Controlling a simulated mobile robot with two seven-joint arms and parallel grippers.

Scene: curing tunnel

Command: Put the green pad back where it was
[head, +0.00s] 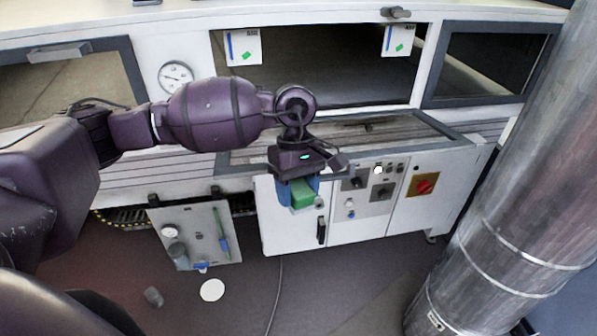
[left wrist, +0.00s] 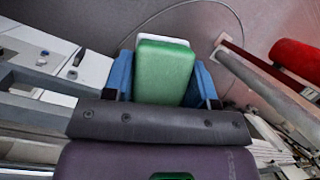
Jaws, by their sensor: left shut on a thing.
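The green pad (head: 302,194) is a green block with a pale layer on its far side. My left gripper (head: 304,196) is shut on it, with a blue finger on each side, and holds it in the air in front of the white cabinet. The pad also shows in the left wrist view (left wrist: 163,74), between the blue fingers of the left gripper (left wrist: 163,82). In the head view two white cards (head: 243,47) and (head: 397,41), each with a green mark and a blue stroke, hang at the top of the tunnel opening. My right gripper is not in view.
The white control cabinet (head: 290,229) with a red switch (head: 423,184) stands behind the gripper. A grey panel (head: 195,236) with tools hangs at the lower left. A large metal duct (head: 500,210) stands at the right. A white disc (head: 212,290) lies on the floor.

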